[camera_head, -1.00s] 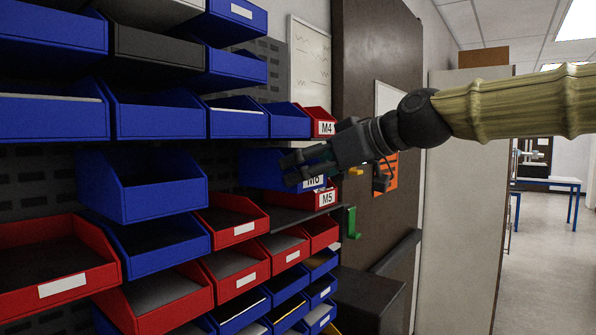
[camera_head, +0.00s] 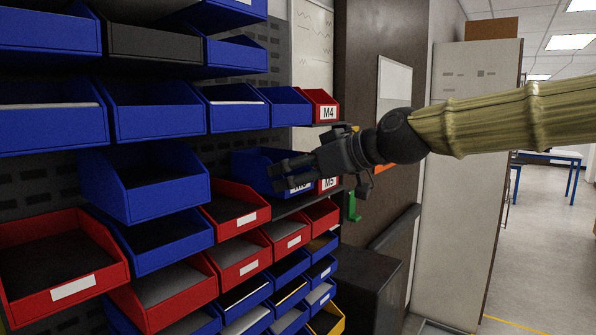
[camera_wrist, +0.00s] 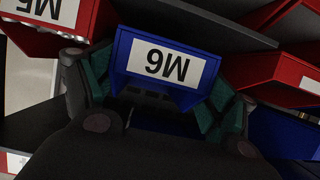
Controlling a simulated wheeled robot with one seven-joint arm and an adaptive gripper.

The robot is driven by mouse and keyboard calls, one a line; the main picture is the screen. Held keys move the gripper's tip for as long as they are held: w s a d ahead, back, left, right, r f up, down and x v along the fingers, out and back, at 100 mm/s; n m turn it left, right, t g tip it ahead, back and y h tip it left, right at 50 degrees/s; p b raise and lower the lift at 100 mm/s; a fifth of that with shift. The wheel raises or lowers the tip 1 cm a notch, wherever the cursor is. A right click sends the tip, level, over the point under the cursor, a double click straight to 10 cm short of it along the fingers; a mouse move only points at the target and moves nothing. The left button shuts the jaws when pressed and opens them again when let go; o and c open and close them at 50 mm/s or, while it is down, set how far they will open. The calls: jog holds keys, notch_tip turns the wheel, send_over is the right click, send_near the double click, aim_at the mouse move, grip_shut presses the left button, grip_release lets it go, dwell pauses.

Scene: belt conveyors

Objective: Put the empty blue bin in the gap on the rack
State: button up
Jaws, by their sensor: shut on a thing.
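The blue bin labelled M6 (camera_head: 254,166) is at the right end of the rack's middle row, left of the red M5 bin (camera_head: 329,184). My gripper (camera_head: 288,174) is shut on its labelled front. The wrist view shows the M6 front wall (camera_wrist: 165,64) upside down between my green-padded fingers (camera_wrist: 160,95). The bin overlaps the gap area, where the perforated rack panel (camera_head: 219,155) shows to its left. I cannot tell whether it rests on the rack or hangs just above it. Its inside is mostly hidden.
A blue bin (camera_head: 150,196) juts out at the left of the same row. Red bins (camera_head: 236,222) sit below, and blue bins (camera_head: 236,121) and the red M4 bin (camera_head: 326,113) above. A dark box (camera_head: 357,285) stands at lower right; open floor lies farther right.

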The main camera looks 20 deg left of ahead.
jog(key=shift+w+a+f+b, duration=0.15)
jog(key=shift+f+b, duration=0.2)
jog(key=shift+f, duration=0.15)
jog(key=shift+f, duration=0.15)
jog(key=o, duration=0.9)
